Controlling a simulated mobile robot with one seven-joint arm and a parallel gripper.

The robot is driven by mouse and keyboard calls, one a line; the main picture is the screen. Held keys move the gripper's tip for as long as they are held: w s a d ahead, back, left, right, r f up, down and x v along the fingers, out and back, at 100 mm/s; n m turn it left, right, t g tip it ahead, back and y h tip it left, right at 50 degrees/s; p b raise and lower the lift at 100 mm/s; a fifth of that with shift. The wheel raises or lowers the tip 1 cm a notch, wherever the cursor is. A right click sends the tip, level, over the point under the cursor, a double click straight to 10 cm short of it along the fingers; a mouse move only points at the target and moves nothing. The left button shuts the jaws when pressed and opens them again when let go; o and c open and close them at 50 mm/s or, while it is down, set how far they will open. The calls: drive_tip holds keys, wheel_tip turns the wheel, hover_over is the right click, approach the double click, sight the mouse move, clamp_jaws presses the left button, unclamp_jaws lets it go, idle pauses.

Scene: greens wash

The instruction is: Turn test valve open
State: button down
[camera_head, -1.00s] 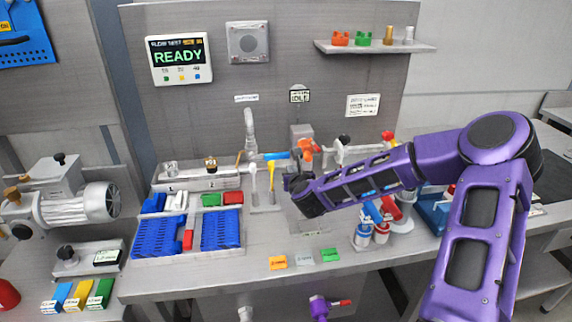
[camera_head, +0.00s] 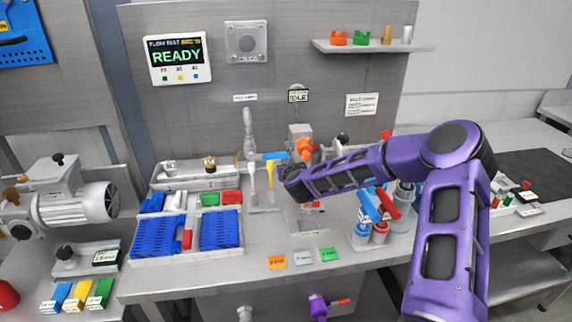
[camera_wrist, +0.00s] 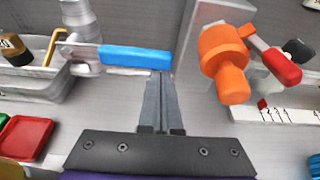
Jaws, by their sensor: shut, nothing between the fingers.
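A valve with a long blue lever (camera_head: 275,156) sits on the grey pipe (camera_head: 248,135) at the back of the bench. In the wrist view the blue lever (camera_wrist: 137,57) lies roughly level, pointing right from its silver body (camera_wrist: 78,52). I cannot read a label that names it the test valve. My gripper (camera_wrist: 160,80) is shut and empty, with its tips just at or below the lever's right end; I cannot tell whether they touch. In the head view my gripper (camera_head: 284,172) is partly hidden behind the wrist.
An orange fitting (camera_wrist: 228,62) and a red-handled lever (camera_wrist: 277,62) stand close to my gripper's right. The wall display (camera_head: 179,58) reads READY. A tray with blue racks (camera_head: 158,236) is on the left.

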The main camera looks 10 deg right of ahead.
drive_tip(key=shift+r+n, duration=0.3)
drive_tip(key=shift+r, duration=0.1)
wheel_tip(320, 180, up, 2)
drive_tip(key=shift+r+h+b, duration=0.1)
drive_tip(key=shift+h+b, duration=0.3)
drive_tip(key=shift+b, duration=0.2)
drive_tip(key=shift+a+r, duration=0.1)
drive_tip(key=shift+r, duration=0.45)
drive_tip(key=shift+s, duration=0.15)
